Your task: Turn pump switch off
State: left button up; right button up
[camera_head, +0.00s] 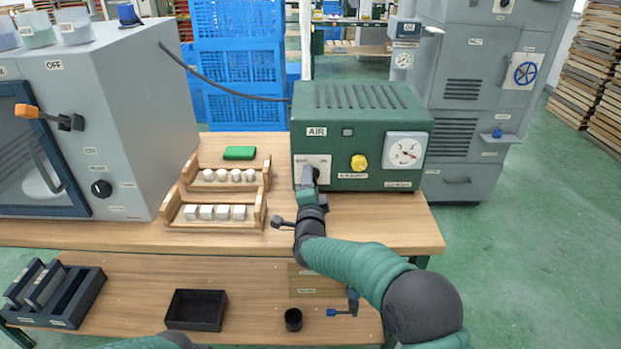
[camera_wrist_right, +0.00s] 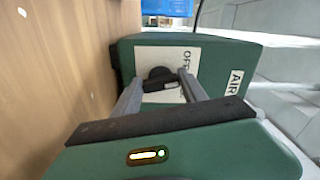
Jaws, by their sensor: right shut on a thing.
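The green pump box (camera_head: 330,105), labelled AIR, stands at the right end of the table. Its black switch knob (camera_wrist_right: 158,76) sits on a white plate (camera_wrist_right: 190,52) with an OFF label, in the right wrist view. My right gripper (camera_head: 311,178) is at the front left of the pump, covering most of the switch in the head view. In the wrist view the fingers of my right gripper (camera_wrist_right: 160,84) lie on both sides of the knob and are shut on it. My left gripper is not in view; only a bit of that arm shows at the bottom edge.
The pump front also has a yellow knob (camera_head: 359,162) and a gauge (camera_head: 404,151). Wooden racks with white blocks (camera_head: 207,213) and a green block (camera_head: 239,153) lie to the left. A grey cabinet (camera_head: 150,110) stands further left. A black hose (camera_head: 220,92) runs behind.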

jog(key=n+p, duration=0.1)
jog(key=n, duration=0.2)
jog(key=f+n+p, duration=0.1)
jog(key=n, duration=0.2)
jog(key=shift+s+a+f+p, duration=0.1)
jog(key=shift+p, duration=0.2)
dwell(0.4)
jog(key=o, duration=1.1)
jog(key=shift+o, duration=1.2)
jog(key=shift+r, duration=0.2)
jog(key=shift+r, duration=0.1)
